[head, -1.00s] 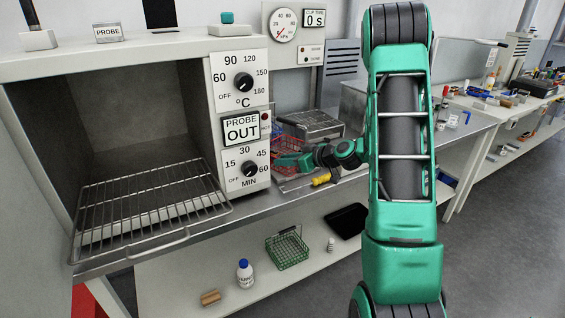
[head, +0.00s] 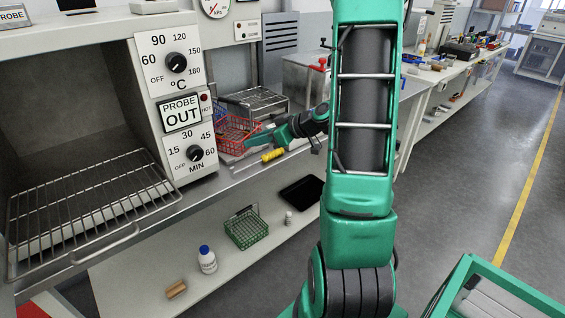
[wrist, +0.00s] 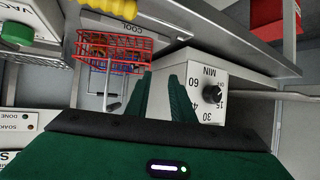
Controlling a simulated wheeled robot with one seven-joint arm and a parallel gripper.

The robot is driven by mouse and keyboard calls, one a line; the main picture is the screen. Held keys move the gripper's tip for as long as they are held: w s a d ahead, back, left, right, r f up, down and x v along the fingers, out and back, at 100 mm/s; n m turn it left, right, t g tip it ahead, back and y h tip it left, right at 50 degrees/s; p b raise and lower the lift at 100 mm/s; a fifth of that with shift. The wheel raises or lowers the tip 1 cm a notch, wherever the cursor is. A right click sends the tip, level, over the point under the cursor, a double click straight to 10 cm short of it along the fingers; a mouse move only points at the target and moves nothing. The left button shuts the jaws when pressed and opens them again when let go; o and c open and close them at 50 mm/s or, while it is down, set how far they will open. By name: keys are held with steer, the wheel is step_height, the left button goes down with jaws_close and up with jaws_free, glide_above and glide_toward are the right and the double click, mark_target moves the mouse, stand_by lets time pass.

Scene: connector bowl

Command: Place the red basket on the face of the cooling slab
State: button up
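The red basket (head: 238,127) is a wire basket standing on the bench just right of the oven. It also shows at the upper left of the wrist view (wrist: 118,46). A pale surface marked COOL (wrist: 128,27) shows beside and partly behind the basket, apparently the cooling slab. I cannot tell how much of the basket rests on it. My gripper (wrist: 161,84) has its two fingers apart with nothing between them. In the head view my gripper (head: 252,139) is close to the basket's right side; contact is unclear.
The oven stands open at left with a wire shelf (head: 90,200) sticking out. A yellow-handled tool (head: 272,155) lies by the bench's front edge. Another wire rack (head: 254,101) stands behind the basket. A green basket (head: 246,229), a bottle (head: 207,260) and a black tray (head: 301,192) are below.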

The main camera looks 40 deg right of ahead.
steer(key=s+a+f+m+g+h, duration=0.1)
steer(key=s+a+m+g, duration=0.1)
steer(key=s+a+g, duration=0.55)
steer(key=s+r+m+g+h, duration=0.1)
steer(key=s+m, duration=0.3)
steer(key=s, duration=0.8)
steer(key=s+r+m+g+h, duration=0.2)
steer(key=s+m+g, duration=0.1)
steer(key=s, duration=0.9)
steer(key=shift+d+r+m+h, duration=0.3)
steer(key=shift+d+r+m, duration=0.1)
steer(key=shift+m, duration=0.4)
steer(key=shift+w+f, duration=0.3)
steer(key=shift+w, duration=0.35)
